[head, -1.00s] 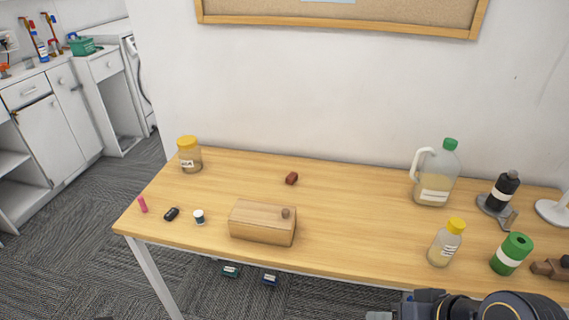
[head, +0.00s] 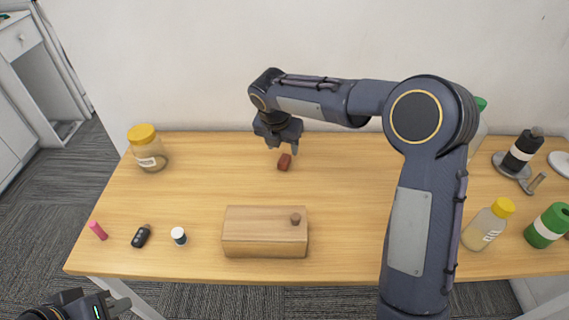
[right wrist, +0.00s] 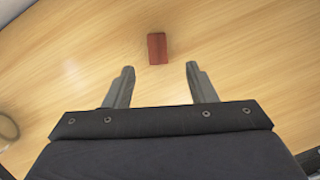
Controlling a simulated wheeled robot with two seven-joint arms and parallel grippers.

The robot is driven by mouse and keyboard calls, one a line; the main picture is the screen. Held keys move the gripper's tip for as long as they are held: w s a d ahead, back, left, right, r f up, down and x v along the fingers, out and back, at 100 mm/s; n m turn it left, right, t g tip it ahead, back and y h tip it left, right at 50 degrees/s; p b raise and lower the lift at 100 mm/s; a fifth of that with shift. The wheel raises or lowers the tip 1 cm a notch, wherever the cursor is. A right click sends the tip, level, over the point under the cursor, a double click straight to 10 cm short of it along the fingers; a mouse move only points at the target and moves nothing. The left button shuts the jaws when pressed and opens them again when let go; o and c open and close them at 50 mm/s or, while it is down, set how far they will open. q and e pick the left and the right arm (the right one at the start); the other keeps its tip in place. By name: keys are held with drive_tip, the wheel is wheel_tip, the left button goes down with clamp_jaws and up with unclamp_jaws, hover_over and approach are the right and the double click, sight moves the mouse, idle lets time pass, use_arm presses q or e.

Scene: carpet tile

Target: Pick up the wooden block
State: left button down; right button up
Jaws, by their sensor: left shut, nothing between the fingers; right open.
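A small reddish-brown block (head: 284,162) lies on the wooden table towards the back. My right gripper (head: 283,147) is open, above and close to this block, with nothing between its fingers. In the right wrist view the block (right wrist: 157,48) lies just beyond the open fingertips (right wrist: 160,68), roughly centred between them. I cannot tell the exact height gap. My left gripper (head: 120,298) is shut and empty at the bottom left, in front of the table.
A wooden box (head: 255,236) with a small brown knob stands at the front. A yellow-lidded jar (head: 148,150), pink item (head: 98,230), black fob (head: 141,236) and small white bottle (head: 179,236) are left. Bottles (head: 487,226) and a green can (head: 548,226) stand right.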

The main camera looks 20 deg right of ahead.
sight(284, 159)
drive_tip(key=x, duration=0.7)
drive_tip(key=shift+w+f, duration=0.2)
drive_tip(key=c, duration=1.1)
drive_tip(key=shift+o, duration=0.2)
drive_tip(key=shift+r, duration=0.1)
